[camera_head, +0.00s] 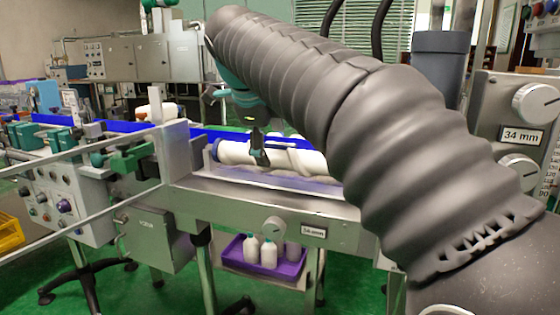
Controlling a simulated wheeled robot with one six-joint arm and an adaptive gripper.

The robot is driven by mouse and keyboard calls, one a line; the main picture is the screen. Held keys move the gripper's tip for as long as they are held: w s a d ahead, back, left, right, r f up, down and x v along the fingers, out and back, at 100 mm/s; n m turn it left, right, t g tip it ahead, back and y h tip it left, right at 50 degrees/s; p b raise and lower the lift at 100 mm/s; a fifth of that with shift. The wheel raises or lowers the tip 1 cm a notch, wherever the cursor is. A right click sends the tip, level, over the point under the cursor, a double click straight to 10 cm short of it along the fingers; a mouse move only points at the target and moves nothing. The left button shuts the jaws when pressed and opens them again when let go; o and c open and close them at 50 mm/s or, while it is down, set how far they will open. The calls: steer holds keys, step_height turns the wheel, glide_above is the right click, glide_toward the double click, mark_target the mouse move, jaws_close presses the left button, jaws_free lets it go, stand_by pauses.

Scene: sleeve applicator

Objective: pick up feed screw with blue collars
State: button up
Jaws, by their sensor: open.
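The feed screw (307,161) is a long white cylinder with a spiral groove. It lies along the machine's conveyor bed in the middle of the picture. A blue collar shows at its left end; its right end is hidden behind my arm. My gripper (261,160) is a dark gripper pointing down, with its fingers in front of the screw's left half. It is open. I cannot tell from this view whether the fingers touch the screw or straddle it.
The steel machine frame (255,196) runs below the screw. A grey upright post (174,152) stands left of it. A purple bin (289,267) with white bottles sits underneath. A grey panel with dials (490,125) stands at the right. My sleeved arm covers much of the view.

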mark_target(273, 150)
steer(key=shift+x, duration=2.65)
steer(key=shift+w, duration=0.1)
steer(key=shift+r, duration=0.1)
jaws_close()
